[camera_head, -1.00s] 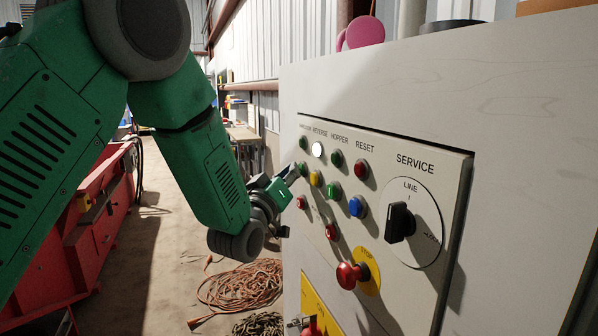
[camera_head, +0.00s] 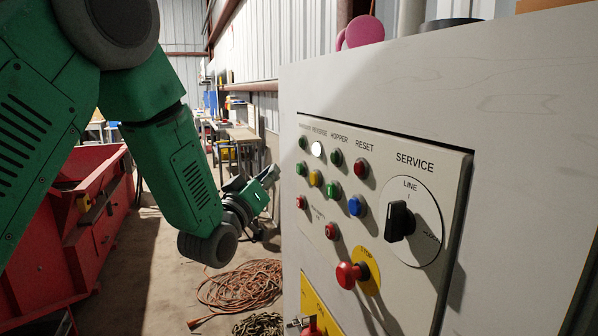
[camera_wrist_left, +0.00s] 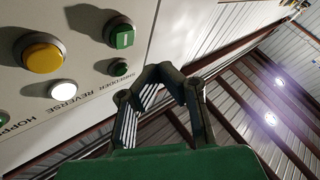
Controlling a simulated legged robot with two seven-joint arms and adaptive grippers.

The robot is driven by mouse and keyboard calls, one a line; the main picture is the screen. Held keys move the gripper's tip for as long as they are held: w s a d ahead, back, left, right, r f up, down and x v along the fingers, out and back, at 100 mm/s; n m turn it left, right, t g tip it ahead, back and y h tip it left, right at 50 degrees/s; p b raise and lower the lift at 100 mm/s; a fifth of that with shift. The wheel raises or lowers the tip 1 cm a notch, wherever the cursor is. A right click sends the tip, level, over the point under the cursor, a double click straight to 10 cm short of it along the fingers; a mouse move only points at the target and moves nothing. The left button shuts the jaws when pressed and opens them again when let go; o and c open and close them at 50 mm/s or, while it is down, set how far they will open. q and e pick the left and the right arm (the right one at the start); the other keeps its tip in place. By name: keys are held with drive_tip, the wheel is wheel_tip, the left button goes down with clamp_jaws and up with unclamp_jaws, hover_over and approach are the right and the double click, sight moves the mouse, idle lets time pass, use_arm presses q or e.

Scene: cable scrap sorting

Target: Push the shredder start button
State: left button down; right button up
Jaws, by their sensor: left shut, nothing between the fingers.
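The control panel (camera_head: 385,150) faces me at a slant, with a column of buttons under the shredder label at its left edge. The green shredder start button (camera_head: 301,168) is in that column, below a small dark green lamp (camera_head: 303,142). In the left wrist view the start button (camera_wrist_left: 122,37) shows a white bar mark, with the lamp (camera_wrist_left: 119,68) near it. My left gripper (camera_head: 270,177) is shut and empty. It hangs just left of the panel, apart from the button. In the wrist view its fingers (camera_wrist_left: 160,72) meet at the tips. My right gripper is not in view.
Nearby are a yellow button (camera_head: 315,178), a lit white lamp (camera_head: 318,149), a red shredder-column button (camera_head: 301,202) and the red stop knob (camera_head: 350,275). A red machine (camera_head: 85,220) stands left. Orange cable (camera_head: 240,285) lies on the floor.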

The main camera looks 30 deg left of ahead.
use_arm(q)
drive_tip(key=shift+s+a, duration=0.75)
drive_tip(key=shift+s, duration=0.05)
drive_tip(key=s+d+f+m+g, duration=0.15)
drive_tip(key=s+f+g, duration=0.25)
drive_tip(key=f, duration=0.7)
drive_tip(key=s+d+f+m+g+h, duration=0.1)
drive_tip(key=s+d+f+g, duration=0.2)
drive_tip(key=f, duration=0.7)
drive_tip(key=s+d+f+m+g, duration=0.15)
drive_tip(key=s+f+g, duration=0.25)
drive_tip(key=f, duration=0.7)
drive_tip(key=s+d+f+m+g, duration=0.1)
drive_tip(key=s+f+g, duration=0.4)
drive_tip(key=s, duration=0.8)
drive_tip(key=s+d+f+m+g, duration=0.1)
drive_tip(key=s+d+f+g, duration=0.2)
drive_tip(key=s+f, duration=0.7)
drive_tip(key=s+g, duration=0.1)
drive_tip(key=s, duration=0.2)
drive_tip(key=shift+s+d+f+m+g, duration=0.2)
drive_tip(key=shift+s+d+m+g, duration=0.1)
drive_tip(key=shift+g, duration=0.1)
drive_tip(key=shift+w, duration=0.15)
